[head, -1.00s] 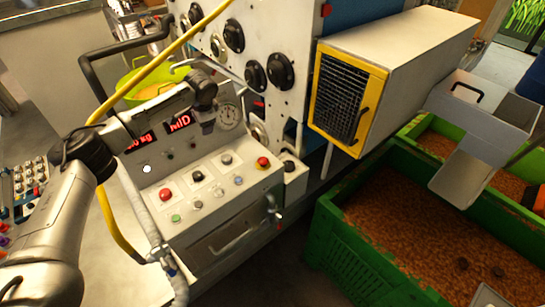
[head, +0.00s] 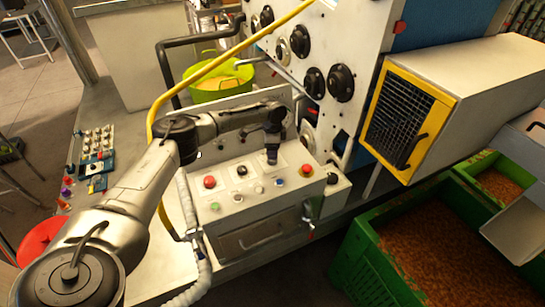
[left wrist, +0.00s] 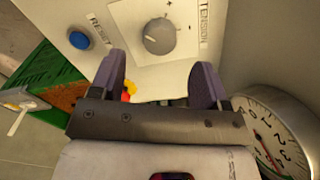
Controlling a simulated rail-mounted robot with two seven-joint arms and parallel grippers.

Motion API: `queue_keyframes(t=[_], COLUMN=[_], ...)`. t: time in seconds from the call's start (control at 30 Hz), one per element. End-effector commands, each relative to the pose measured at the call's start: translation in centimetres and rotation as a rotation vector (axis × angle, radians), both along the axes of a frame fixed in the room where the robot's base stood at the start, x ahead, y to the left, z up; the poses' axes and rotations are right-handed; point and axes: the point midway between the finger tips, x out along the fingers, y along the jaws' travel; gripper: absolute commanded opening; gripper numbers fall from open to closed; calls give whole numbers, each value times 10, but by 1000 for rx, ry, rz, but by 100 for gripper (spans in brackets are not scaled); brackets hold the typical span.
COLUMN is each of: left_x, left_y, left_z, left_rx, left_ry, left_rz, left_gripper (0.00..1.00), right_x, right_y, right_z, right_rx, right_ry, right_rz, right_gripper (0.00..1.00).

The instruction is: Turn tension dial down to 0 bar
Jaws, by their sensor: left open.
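The tension dial (left wrist: 159,36) is a grey round knob on a pale panel, beside a label reading TENSION (left wrist: 205,22), in the left wrist view. My left gripper (left wrist: 158,72) is open, with its two dark fingers apart and nothing between them. The dial lies just beyond the fingertips, with no contact visible. In the head view my left gripper (head: 272,156) points down over the back of the control panel (head: 240,215). The dial cannot be made out there. My right gripper is in neither view.
A blue reset button (left wrist: 79,40) sits beside the dial, and a round gauge (left wrist: 272,135) is close by. Red buttons (head: 209,182) dot the panel. A grey hose (head: 187,215) and a yellow hose (head: 225,55) run nearby. Green crates (head: 375,260) stand at right.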

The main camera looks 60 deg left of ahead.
Motion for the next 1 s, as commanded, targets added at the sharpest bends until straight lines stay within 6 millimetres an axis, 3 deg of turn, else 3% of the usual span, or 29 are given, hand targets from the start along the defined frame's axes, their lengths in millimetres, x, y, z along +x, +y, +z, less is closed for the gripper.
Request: queue_keyframes(t=[0.1, 0.3, 0.8, 1.0], left_x=[0, 0, 0, 0], left_y=[-1, 0, 0, 0], left_z=[-20, -41, -52, -52], left_rx=[-1, -1, 0, 0], left_ry=[3, 1, 0, 0], left_rz=[0, 0, 1, 0], left_gripper=[69, 69, 69, 52], right_x=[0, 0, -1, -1], right_y=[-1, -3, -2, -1], right_z=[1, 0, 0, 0], right_rx=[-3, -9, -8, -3], right_ry=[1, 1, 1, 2], right_rz=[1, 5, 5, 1], right_gripper=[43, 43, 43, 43])
